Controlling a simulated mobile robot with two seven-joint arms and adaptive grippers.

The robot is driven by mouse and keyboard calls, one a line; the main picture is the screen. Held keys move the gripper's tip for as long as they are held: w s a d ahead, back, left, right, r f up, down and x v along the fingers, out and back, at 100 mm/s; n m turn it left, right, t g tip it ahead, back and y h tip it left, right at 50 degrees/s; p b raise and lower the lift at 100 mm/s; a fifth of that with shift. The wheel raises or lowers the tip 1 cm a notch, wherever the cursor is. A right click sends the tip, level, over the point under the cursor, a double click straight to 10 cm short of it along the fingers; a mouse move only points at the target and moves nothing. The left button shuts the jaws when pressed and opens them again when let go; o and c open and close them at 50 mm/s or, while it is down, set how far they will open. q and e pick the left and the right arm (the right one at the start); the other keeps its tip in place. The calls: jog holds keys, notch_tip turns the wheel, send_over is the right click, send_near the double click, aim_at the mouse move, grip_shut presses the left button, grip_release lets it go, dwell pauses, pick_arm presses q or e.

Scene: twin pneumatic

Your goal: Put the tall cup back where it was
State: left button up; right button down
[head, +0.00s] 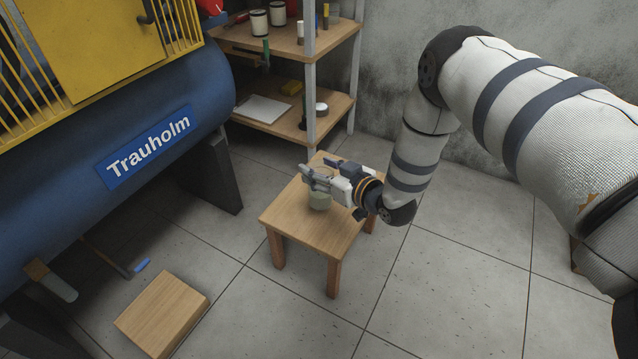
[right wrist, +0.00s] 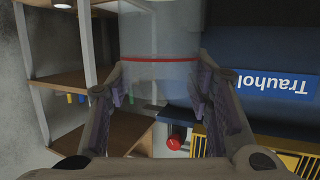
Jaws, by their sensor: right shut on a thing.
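My right gripper is shut on the cup. I cannot tell whether the cup's base touches the stool top. My left gripper is not in view.
A blue tank (head: 120,160) marked Trauholm with a yellow guard (head: 100,50) stands at left. A wooden shelf (head: 275,40) holding jars and tools stands behind the stool. A wooden block (head: 162,312) lies on the floor at front left.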

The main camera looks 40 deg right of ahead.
notch_tip(320, 180, down, 4)
jog(key=shift+r+b, duration=0.2)
jog(key=shift+b, duration=0.35)
jog(key=shift+r, duration=0.25)
jog(key=c, duration=0.8)
grip_release()
jog(key=shift+f, duration=0.15)
